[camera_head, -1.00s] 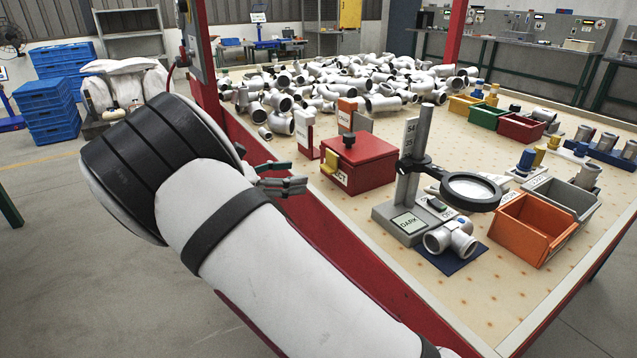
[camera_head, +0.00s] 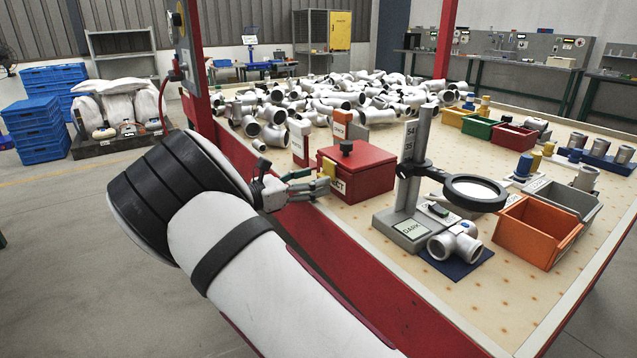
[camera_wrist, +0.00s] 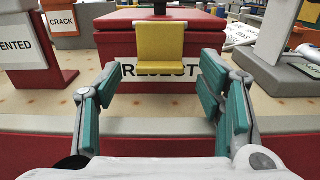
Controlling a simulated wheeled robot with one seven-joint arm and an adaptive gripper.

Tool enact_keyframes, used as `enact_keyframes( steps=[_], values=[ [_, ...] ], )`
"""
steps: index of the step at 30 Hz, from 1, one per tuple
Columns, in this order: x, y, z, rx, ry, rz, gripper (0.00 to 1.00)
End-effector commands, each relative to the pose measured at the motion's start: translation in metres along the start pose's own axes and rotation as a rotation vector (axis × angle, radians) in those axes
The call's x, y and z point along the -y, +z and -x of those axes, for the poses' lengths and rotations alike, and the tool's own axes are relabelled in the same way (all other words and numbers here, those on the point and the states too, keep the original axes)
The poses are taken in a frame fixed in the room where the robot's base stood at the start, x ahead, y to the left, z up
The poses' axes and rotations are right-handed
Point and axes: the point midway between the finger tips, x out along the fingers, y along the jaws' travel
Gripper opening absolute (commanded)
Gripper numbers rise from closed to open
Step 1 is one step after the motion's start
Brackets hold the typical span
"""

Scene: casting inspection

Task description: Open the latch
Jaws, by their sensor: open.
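A red box (camera_head: 365,176) with a black knob on its lid stands near the left edge of the table. A yellow latch (camera_wrist: 161,43) hangs on its front face, over a white label reading REJECT (camera_wrist: 185,72). The latch also shows in the head view (camera_head: 328,169), partly behind my fingertips. My gripper (camera_wrist: 160,95) is open, with teal finger pads on either side of the latch's line. It is in front of the box, a little lower than the latch, with nothing between the fingers. In the head view my gripper (camera_head: 310,182) reaches the box's front left side.
A magnifier stand (camera_head: 412,195) with a round lens is right of the box. White signs, one reading CRACK (camera_wrist: 62,21), stand behind and left. A pile of pipe castings (camera_head: 320,100) lies farther back. The table's red edge (camera_head: 330,240) runs below my gripper.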

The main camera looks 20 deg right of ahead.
Motion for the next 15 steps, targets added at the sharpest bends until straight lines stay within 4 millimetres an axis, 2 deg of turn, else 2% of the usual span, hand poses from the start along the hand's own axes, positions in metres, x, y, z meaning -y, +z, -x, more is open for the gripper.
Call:
enact_keyframes(
  steps=[6,15],
  values=[
    [0.000,-0.001,-0.020,0.000,0.000,0.000,0.62],
    [0.000,0.000,-0.023,-0.001,0.001,0.000,0.62]
  ],
)
